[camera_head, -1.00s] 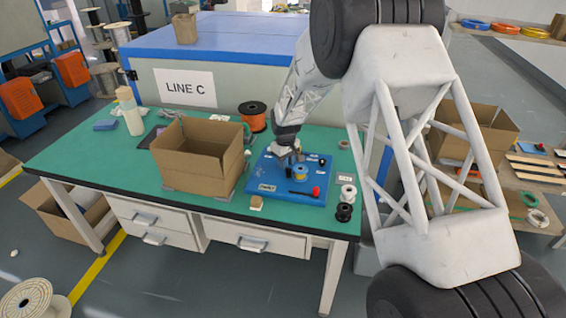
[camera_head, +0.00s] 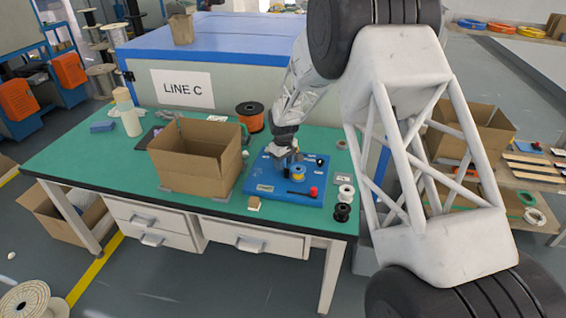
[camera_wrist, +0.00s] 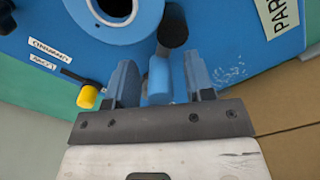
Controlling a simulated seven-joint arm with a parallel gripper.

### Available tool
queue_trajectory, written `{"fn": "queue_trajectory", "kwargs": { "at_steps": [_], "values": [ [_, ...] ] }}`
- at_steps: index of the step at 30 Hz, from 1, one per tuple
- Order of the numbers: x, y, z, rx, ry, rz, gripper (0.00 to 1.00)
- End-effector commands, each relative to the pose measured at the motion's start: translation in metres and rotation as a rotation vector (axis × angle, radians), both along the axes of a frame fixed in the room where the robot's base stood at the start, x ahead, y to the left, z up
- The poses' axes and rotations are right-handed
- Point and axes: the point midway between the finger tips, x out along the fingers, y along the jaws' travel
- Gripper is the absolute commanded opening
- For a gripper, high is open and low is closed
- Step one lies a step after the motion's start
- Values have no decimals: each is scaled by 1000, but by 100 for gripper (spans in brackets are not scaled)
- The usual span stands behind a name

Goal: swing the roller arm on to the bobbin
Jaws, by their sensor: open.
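A blue board (camera_head: 265,188) lies on the green bench, with a yellow bobbin-like part (camera_head: 298,172) and a black lever with a red knob (camera_head: 313,192). My gripper (camera_head: 284,152) is low over the board's back left part. In the wrist view my open gripper (camera_wrist: 163,88) has one finger on each side of a blue post (camera_wrist: 160,78). A black roller-like cylinder (camera_wrist: 173,28) sits just beyond it, probably part of the roller arm. Contact with the fingers cannot be told. A round blue and white part with a dark hole (camera_wrist: 146,22) is at the top, partly cut off.
A yellow knob (camera_wrist: 87,97) is beside the left finger. A cardboard box (camera_head: 190,165) stands close left of the board. An orange spool (camera_head: 250,117) is behind it. White and black spools (camera_head: 343,212) stand at the right bench edge. The bench's left front is clear.

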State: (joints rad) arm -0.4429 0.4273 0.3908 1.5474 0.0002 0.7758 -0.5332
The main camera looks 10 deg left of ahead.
Motion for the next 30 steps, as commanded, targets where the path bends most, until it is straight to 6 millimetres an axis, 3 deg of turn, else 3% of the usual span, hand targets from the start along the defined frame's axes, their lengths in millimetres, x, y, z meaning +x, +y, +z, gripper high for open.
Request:
{"fn": "queue_trajectory", "kwargs": {
  "at_steps": [8,21,30],
  "values": [
    [0,0,16,0,-1,0,48],
    [0,0,67,0,0,1,48],
    [0,1,78,0,0,1,48]
  ]
}}
